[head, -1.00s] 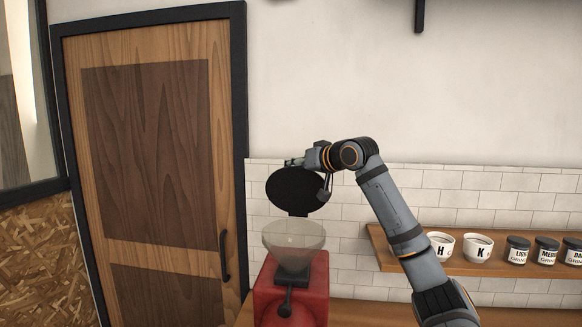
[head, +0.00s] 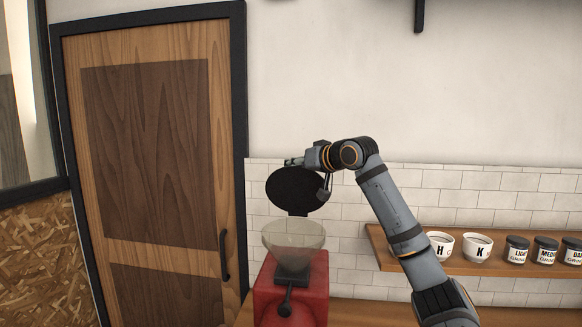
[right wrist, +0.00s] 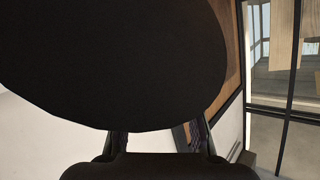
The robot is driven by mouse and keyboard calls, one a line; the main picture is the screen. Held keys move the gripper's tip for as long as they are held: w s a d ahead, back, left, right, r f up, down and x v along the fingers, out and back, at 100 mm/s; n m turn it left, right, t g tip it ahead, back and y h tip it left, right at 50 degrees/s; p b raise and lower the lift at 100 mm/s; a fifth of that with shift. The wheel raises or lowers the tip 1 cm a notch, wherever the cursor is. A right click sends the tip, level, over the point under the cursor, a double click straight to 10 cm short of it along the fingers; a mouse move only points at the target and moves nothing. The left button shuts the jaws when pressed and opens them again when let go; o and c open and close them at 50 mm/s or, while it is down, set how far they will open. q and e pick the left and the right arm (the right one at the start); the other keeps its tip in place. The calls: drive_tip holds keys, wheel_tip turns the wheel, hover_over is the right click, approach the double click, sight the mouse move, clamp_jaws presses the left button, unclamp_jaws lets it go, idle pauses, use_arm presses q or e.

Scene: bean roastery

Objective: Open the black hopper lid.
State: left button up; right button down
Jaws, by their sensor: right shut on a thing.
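The black hopper lid (head: 290,188) stands raised, roughly upright, above the clear hopper (head: 293,241) of a red grinder (head: 291,290). The hopper's mouth is uncovered. My right gripper (head: 324,186) is at the lid's right edge in the head view, shut on the lid; its fingertips are partly hidden there. In the right wrist view the lid (right wrist: 120,60) fills much of the picture, in front of the two fingers of my right gripper (right wrist: 162,138). My left gripper is not in view.
A wooden shelf (head: 380,246) at the right holds white cups (head: 478,247) and dark labelled jars (head: 517,249). A wooden door (head: 150,170) is at the left. A tiled wall (head: 440,190) lies behind the grinder.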

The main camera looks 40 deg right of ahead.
drive_tip(key=shift+d+f, duration=0.15)
drive_tip(key=c, duration=1.5)
unclamp_jaws()
drive_tip(key=shift+c, duration=0.2)
drive_tip(key=o, duration=0.6)
drive_tip(key=shift+s+d, duration=0.3)
drive_tip(key=shift+d, duration=0.2)
drive_tip(key=shift+c, duration=0.2)
drive_tip(key=shift+a, duration=0.25)
wheel_tip(320, 180, up, 10)
